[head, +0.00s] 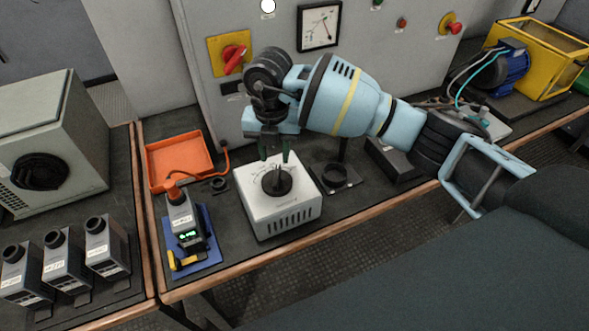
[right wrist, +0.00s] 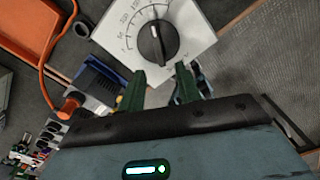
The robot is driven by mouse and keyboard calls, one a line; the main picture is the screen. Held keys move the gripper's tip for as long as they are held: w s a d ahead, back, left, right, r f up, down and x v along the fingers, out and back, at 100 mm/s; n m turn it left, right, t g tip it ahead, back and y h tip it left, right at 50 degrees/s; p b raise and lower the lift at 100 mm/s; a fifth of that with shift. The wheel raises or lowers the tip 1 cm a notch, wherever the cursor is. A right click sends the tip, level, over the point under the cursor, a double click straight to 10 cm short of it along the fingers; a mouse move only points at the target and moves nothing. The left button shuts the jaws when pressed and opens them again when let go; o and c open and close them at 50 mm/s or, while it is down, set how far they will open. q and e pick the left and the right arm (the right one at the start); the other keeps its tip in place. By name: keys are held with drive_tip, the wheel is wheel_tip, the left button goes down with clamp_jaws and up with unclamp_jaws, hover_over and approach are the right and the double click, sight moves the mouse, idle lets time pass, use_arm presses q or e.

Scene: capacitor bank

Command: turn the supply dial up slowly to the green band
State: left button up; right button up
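The supply dial (head: 277,181) is a round black knob on top of a white box (head: 290,211) on the bench. In the right wrist view the knob (right wrist: 157,46) shows a pale pointer line and a printed scale arc on its left and far side. I cannot make out a green band on that scale. My right gripper (head: 274,153) hangs just above the knob, fingers pointing down. Its two dark green fingers (right wrist: 162,77) are apart with nothing between them; they appear short of the knob, not around it. My left gripper is not in view.
An orange tray (head: 180,161) and a grey capacitor with a lit display on a blue mat (head: 207,247) stand left of the box. A black ring stand (head: 338,178) is close on its right. Several capacitors (head: 66,261) fill the left bench. The cabinet with a gauge (head: 320,27) rises behind.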

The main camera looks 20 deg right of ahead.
sight(276, 177)
drive_tip(key=shift+f, duration=3.85)
clamp_jaws()
